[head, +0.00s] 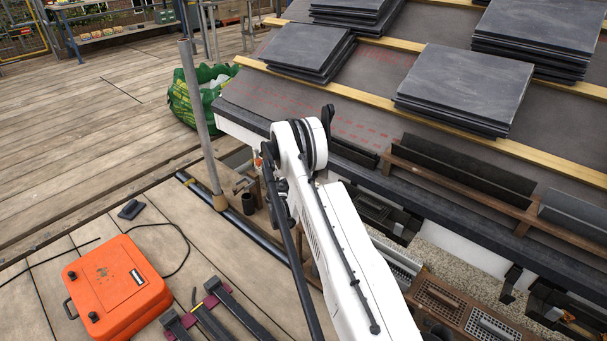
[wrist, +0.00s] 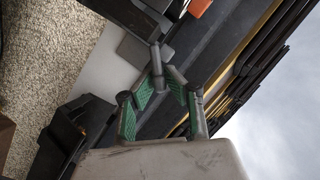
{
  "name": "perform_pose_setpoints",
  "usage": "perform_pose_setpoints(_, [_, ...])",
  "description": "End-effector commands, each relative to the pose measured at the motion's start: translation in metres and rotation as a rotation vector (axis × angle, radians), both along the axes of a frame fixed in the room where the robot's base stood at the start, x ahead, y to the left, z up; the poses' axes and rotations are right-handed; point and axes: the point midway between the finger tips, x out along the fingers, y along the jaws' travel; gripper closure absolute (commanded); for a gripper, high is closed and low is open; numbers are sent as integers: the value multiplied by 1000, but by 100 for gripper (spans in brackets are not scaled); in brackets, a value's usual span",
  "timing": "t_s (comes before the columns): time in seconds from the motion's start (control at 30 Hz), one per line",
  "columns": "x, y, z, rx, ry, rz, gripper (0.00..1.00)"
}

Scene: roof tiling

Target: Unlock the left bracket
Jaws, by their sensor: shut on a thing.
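In the wrist view my gripper (wrist: 163,72) has its green-padded fingers brought together at the tips. They close on a small dark grey bar (wrist: 156,55), likely a bracket's lever, though its far end blends into the dark parts behind. An orange piece (wrist: 199,7) shows at the top, beyond the fingertips. In the head view my white arm hides the gripper and what it holds. A small orange part (head: 257,163) with brownish fittings shows just left of the arm, by the roof's lower left corner; I cannot tell if it is the left bracket. A bracket-like black part with orange (head: 568,316) is at lower right.
The roof edge, with stacked slates (head: 465,85) and wooden battens, lies behind and right of my arm. A metal pole (head: 198,115) stands to the left. An orange case (head: 117,284) sits on the deck. A black block (wrist: 85,130) lies left of my gripper.

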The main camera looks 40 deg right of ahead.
Motion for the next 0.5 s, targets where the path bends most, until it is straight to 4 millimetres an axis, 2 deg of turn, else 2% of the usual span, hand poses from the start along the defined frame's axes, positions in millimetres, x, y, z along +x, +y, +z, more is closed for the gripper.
perform_pose_setpoints(0.27, [1,1,1,-7,45,0,100])
perform_pose_setpoints(0.5, [6,1,5,-29,188,0,100])
